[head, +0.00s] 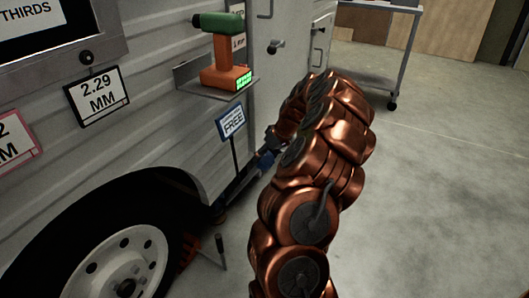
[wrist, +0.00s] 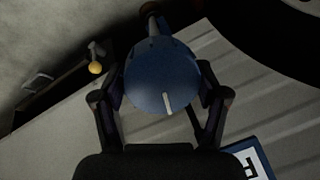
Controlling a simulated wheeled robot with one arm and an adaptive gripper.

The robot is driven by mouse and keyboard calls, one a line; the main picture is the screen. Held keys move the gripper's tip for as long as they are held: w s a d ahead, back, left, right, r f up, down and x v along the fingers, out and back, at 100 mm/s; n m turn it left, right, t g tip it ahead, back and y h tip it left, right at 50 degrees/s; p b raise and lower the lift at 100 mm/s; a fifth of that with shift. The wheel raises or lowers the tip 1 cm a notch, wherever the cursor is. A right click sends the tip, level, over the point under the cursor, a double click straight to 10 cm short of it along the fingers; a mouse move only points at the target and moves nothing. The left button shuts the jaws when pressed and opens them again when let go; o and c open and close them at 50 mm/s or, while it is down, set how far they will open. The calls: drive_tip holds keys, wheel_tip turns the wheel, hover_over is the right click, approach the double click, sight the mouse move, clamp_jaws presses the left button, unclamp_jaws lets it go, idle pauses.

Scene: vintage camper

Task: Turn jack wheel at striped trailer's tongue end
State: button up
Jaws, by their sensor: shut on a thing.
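The jack wheel (wrist: 150,78) shows in the wrist view as a blue round disc with a short white mark near its lower edge. A shaft runs up from its far side. My gripper (wrist: 164,92) is shut on the wheel, with one finger at its left side and one at its right side. The wheel itself is mostly hidden there.
A blue-edged FREE sign (head: 231,121) on a post stands close beside my gripper; its corner also shows in the wrist view (wrist: 248,164). An orange and green drill (head: 226,55) sits on a shelf above. A tyre (head: 125,245) is at lower left. Open floor (head: 440,190) lies right.

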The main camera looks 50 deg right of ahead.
drive_tip(key=m+p, duration=0.3)
drive_tip(key=p, duration=0.1)
drive_tip(key=shift+r+m, duration=0.25)
drive_tip(key=shift+m, duration=0.15)
drive_tip(key=shift+f+m+t+y+p, duration=0.2)
drive_tip(key=shift+m+t+y+p, duration=0.1)
drive_tip(key=shift+m+p, duration=0.5)
drive_tip(key=o, duration=1.2)
drive_tip(key=shift+f, duration=0.1)
drive_tip(key=shift+c, duration=0.2)
drive_tip(key=shift+d, duration=0.1)
drive_tip(key=v, duration=1.2)
